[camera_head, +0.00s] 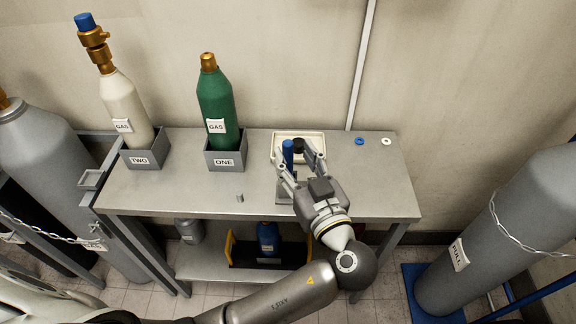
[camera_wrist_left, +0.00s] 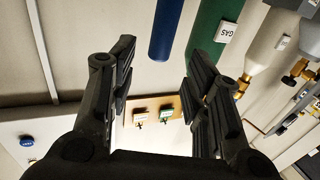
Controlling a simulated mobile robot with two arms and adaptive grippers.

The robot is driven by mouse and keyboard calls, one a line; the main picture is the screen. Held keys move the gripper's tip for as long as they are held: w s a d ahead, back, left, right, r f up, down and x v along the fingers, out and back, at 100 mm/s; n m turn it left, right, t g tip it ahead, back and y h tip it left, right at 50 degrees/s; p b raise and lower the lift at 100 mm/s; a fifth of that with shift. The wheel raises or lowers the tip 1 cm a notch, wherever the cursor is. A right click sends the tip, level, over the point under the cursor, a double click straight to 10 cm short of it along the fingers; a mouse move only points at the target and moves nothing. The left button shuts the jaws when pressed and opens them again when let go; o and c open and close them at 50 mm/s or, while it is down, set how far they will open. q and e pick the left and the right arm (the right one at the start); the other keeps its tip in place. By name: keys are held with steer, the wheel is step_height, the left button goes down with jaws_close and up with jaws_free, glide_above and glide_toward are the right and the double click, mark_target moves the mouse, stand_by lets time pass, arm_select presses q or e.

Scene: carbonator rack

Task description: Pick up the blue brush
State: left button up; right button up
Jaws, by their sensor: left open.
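Whether a finger touches the handle cannot be told. My right gripper is not in view.
A green gas bottle (camera_head: 216,100) and a white one (camera_head: 124,100) stand in grey holders to the left.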

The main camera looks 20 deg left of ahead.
mark_target(290, 148)
arm_select(q)
steer(key=p+x, duration=0.1)
steer(key=x, duration=0.3)
steer(key=shift+w+a+f+p, duration=0.1)
steer(key=shift+w+f+p, duration=0.1)
steer(key=shift+w+p, duration=0.15)
steer(key=shift+w+a+f, duration=0.1)
steer(key=shift+w+a, duration=0.05)
steer(key=shift+a, duration=0.05)
jaws_close()
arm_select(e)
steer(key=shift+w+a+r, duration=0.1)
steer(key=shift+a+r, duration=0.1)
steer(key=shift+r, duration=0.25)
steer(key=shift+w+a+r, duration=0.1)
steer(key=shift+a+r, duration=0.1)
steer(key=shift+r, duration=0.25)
